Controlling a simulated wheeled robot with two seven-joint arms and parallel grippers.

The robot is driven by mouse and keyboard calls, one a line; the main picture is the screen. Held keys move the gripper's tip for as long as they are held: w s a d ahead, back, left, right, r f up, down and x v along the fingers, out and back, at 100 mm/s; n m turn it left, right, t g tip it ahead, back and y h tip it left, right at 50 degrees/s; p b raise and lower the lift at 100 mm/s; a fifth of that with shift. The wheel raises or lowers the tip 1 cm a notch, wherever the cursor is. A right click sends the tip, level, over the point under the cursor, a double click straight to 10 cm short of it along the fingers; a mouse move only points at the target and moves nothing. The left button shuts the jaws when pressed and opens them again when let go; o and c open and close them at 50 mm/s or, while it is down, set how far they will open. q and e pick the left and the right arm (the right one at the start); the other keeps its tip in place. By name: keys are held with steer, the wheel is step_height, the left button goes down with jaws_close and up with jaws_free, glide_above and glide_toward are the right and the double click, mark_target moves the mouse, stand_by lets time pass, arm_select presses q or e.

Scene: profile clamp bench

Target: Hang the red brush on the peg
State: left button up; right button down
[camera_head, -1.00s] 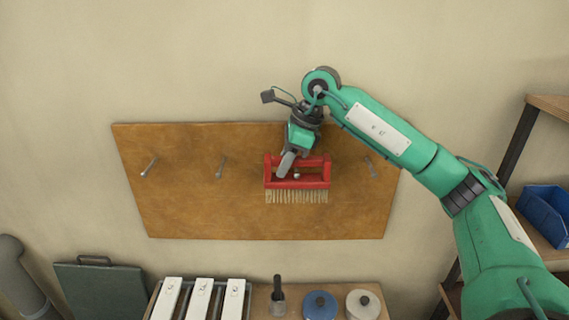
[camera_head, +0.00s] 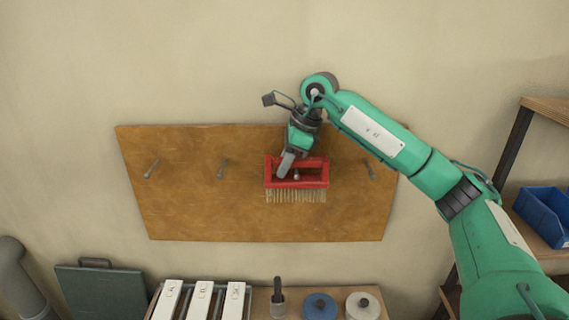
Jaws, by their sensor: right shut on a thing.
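The red brush (camera_head: 312,183) has an open rectangular frame with pale bristles hanging down. It is in front of the wooden board (camera_head: 215,215), right of its middle. My right gripper (camera_head: 286,166) is shut on the brush at the left part of its frame. A peg tip (camera_head: 296,176) shows within the frame's opening. I cannot tell whether the frame rests on that peg. My left gripper is not in view.
Below the board, a bench holds white blocks (camera_head: 201,299), a dark-handled tool (camera_head: 278,297), a blue round lid (camera_head: 319,306) and a white one (camera_head: 363,306). A shelf with a blue bin (camera_head: 546,216) stands at the right. The wall above is clear.

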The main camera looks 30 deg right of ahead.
steer(key=shift+d+f, duration=0.2)
steer(key=shift+f, duration=0.15)
steer(key=c, duration=1.2)
jaws_free()
steer(key=shift+o, duration=0.2)
